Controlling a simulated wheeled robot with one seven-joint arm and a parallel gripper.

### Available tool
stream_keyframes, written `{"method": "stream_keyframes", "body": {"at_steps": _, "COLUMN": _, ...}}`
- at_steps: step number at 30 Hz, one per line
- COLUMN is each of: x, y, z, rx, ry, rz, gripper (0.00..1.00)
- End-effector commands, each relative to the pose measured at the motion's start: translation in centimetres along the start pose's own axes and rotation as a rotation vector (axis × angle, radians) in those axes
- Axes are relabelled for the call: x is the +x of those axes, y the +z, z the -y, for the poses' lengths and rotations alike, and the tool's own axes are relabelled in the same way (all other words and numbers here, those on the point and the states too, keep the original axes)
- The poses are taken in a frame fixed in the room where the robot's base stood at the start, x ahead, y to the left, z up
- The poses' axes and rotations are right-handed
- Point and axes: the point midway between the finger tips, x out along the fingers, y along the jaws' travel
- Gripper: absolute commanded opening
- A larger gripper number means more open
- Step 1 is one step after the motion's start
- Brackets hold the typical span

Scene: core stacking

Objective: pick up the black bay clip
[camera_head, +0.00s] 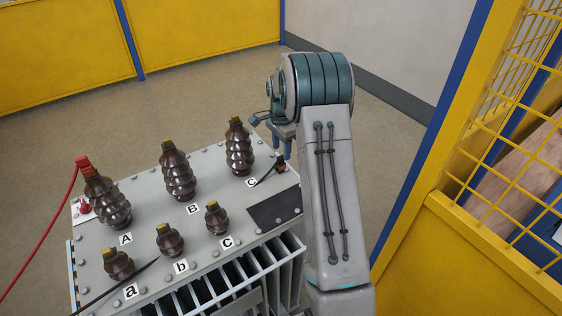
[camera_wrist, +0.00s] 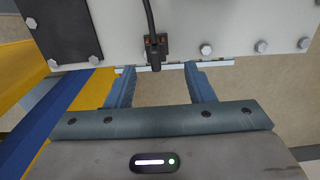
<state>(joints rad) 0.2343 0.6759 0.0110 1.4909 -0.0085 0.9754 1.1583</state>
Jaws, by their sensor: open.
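The black bay clip (camera_wrist: 155,60) shows in the wrist view at the end of a black cable, set against a small brown block at the edge of the grey transformer lid. In the head view its black cable (camera_head: 264,176) runs to the brown block (camera_head: 281,168) at the lid's right edge, beside bushing C. My gripper (camera_wrist: 161,72) is open, its two blue fingers standing apart on either side of the clip, with nothing held. In the head view my gripper (camera_head: 282,142) is just above that edge, partly hidden by my arm. Contact between fingers and clip cannot be told.
Several brown ribbed bushings (camera_head: 179,174) stand on the transformer lid (camera_head: 146,211). A red clamp (camera_head: 83,162) with a red cable sits at bushing A. Another black cable crosses the lid's front left. A yellow mesh fence (camera_head: 480,190) stands at right; open floor lies behind.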

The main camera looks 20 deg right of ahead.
Motion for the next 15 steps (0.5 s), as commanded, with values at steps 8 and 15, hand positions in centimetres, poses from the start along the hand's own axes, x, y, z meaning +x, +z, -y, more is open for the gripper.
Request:
{"method": "stream_keyframes", "body": {"at_steps": 8, "x": 2.5, "y": 0.1, "z": -0.4, "rx": 0.0, "ry": 0.003, "rz": 0.002, "gripper": 0.48}}
{"method": "stream_keyframes", "body": {"at_steps": 15, "x": 5.5, "y": 0.2, "z": -0.5, "rx": -0.001, "ry": 0.001, "rz": 0.001, "gripper": 0.48}}
